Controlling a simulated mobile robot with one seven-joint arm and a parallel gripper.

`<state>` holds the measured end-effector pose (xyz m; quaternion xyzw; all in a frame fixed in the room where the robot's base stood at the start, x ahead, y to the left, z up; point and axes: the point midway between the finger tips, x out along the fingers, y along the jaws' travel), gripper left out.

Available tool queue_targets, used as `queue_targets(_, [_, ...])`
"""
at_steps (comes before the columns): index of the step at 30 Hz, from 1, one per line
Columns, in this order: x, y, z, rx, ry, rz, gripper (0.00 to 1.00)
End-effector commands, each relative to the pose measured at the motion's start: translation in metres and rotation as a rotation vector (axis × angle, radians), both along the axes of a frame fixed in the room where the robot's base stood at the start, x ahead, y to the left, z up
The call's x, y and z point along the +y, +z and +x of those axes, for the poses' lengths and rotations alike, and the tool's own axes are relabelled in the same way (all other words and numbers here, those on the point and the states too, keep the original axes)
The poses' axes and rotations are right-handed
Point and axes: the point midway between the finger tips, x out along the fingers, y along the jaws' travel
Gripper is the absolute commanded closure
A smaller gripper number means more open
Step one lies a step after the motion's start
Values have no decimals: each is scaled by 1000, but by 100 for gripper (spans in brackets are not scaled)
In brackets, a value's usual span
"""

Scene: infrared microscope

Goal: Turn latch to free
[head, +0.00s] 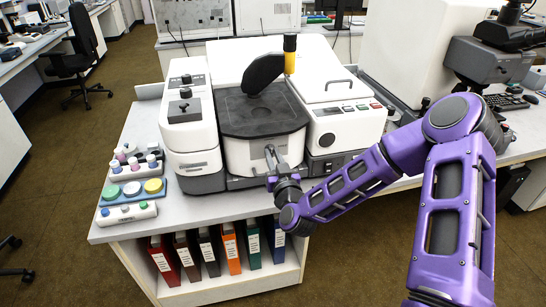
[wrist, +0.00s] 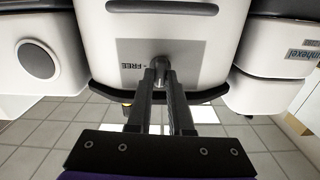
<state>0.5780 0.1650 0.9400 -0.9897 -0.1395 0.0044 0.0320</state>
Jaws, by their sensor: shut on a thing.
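The infrared microscope (head: 240,112) is a white and black instrument on the bench. In the wrist view its white front panel bears a grey label plate (wrist: 190,52) with the word FREE at its left part. A small latch knob (wrist: 160,62) sits at the lower middle of this plate, between my fingertips. My gripper (head: 270,152) reaches the front panel below the dark stage; in the wrist view its two dark fingers are closed on the latch. The fingers hide much of the latch, so I cannot tell its exact turn position.
A rack of colour-capped bottles (head: 132,189) stands on the bench at the left. White housings flank the front panel on both sides. A black chair (head: 78,55) stands on the floor at the far left.

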Motion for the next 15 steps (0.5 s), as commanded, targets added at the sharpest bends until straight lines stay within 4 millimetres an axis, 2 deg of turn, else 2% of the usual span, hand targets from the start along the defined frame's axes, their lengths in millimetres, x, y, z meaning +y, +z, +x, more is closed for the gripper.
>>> queue_targets(15, [-2,-2,1,114,0,407,100])
